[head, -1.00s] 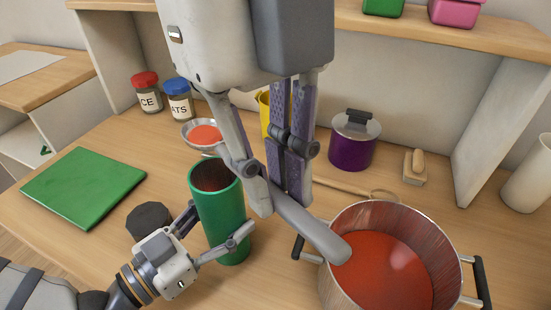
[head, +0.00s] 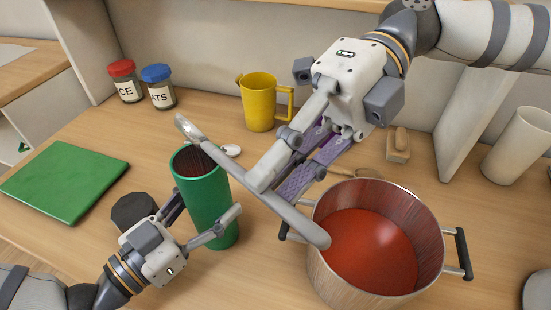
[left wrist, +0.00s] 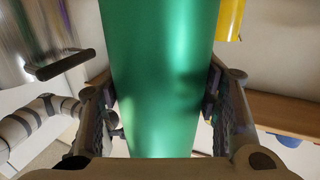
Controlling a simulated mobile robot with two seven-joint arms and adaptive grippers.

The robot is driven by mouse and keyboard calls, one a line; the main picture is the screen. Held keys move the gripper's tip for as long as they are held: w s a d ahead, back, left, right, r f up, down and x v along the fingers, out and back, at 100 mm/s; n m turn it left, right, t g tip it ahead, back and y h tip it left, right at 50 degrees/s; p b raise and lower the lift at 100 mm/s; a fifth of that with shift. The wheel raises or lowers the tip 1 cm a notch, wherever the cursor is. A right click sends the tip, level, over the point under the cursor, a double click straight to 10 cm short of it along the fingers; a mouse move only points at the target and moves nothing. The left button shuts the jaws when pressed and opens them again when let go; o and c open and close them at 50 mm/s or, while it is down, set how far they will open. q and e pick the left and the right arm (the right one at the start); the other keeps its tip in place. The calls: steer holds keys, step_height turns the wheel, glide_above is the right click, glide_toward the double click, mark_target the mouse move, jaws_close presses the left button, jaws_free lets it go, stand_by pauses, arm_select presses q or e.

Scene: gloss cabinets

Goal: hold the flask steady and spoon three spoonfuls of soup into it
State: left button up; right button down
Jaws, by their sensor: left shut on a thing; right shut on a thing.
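The green flask (head: 212,212) stands upright on the table, its open mouth dark reddish inside. My left gripper (head: 207,224) is shut on its body; the left wrist view shows the flask (left wrist: 165,70) between both fingers. My right gripper (head: 277,165) is shut on the grey ladle's handle (head: 297,222). The ladle's bowl (head: 188,128) is tipped, seen nearly edge-on, above the flask's far-left rim; no soup shows in it, and its inside is mostly hidden. Red soup (head: 372,250) lies in the metal pot (head: 325,275) on the right.
A green board (head: 65,180) lies at left. A dark cylinder (head: 133,210) is beside my left gripper. A white cup (head: 517,146) stands at far right.

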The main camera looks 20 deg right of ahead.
steer(key=h, duration=0.2)
steer(key=a+r+t+h, duration=0.1)
steer(key=h, duration=0.1)
steer(key=r+t+h, duration=0.1)
steer(key=h, duration=0.1)
steer(key=shift+s+a+n+h, duration=0.2)
steer(key=shift+a+n+h, duration=0.1)
steer(key=shift+n, duration=0.1)
arm_select(q)
steer(key=shift+a, duration=0.1)
arm_select(e)
steer(key=t+h, duration=0.1)
steer(key=h, duration=0.1)
steer(key=r+h, duration=0.1)
steer(key=h, duration=0.1)
steer(key=a+t+h, duration=0.1)
steer(key=h, duration=0.1)
steer(key=shift+s+r+t+h, duration=0.15)
steer(key=shift+r+t+h, duration=0.05)
steer(key=shift+t+h, duration=0.1)
arm_select(q)
steer(key=o, duration=1.8)
steer(key=shift+c, duration=0.2)
steer(key=v, duration=1.2)
steer(key=shift+s, duration=0.1)
